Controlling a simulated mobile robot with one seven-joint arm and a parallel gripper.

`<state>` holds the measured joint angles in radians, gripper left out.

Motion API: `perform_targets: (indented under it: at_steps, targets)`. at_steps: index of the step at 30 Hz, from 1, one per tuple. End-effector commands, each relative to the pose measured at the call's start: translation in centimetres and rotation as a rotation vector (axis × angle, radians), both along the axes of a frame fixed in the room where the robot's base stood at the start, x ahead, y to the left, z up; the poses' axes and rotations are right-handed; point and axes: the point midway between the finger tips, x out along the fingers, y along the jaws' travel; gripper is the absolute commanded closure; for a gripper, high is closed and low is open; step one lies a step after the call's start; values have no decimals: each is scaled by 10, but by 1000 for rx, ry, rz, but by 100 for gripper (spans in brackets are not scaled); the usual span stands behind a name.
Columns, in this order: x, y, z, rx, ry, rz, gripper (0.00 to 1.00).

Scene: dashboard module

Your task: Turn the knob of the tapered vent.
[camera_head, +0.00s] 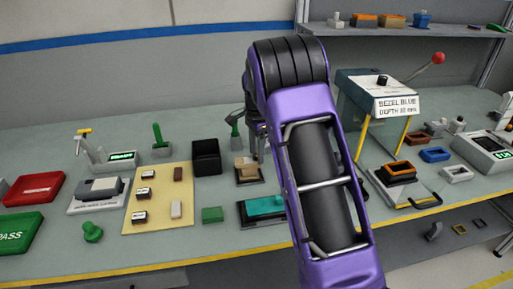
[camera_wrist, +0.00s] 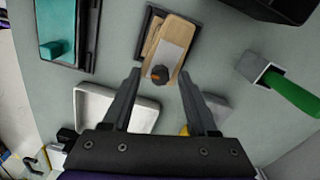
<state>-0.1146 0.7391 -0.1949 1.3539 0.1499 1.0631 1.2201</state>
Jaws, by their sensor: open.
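The tapered vent (camera_wrist: 176,38) is a tan, wood-coloured piece with a grey panel, on a dark base. Its small dark knob (camera_wrist: 159,74) sits at the near end in the wrist view. In the head view the vent (camera_head: 245,166) stands mid-bench, just left of my purple arm. My gripper (camera_wrist: 160,71) is open and empty. Its two fingers point toward the vent, and the knob appears between the fingertips in the wrist view. I cannot tell how far above the knob they are. In the head view my arm hides most of the gripper.
A teal block on a dark base (camera_head: 264,206) lies in front of the vent. A black box (camera_head: 206,158) stands to its left. A green-handled piece (camera_wrist: 292,94) stands in a grey block behind it. A white tray (camera_wrist: 88,100) lies near my left finger in the wrist view.

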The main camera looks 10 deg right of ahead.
Motion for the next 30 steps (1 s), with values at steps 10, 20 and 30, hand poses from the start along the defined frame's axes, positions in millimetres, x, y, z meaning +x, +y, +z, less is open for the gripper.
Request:
perform_targets:
  at_steps: [10,20,30]
  targets:
    - [1,0,49,0,-5,-1,41]
    - [1,0,129,-1,-5,0,41]
    - [0,0,172,-1,-1,0,41]
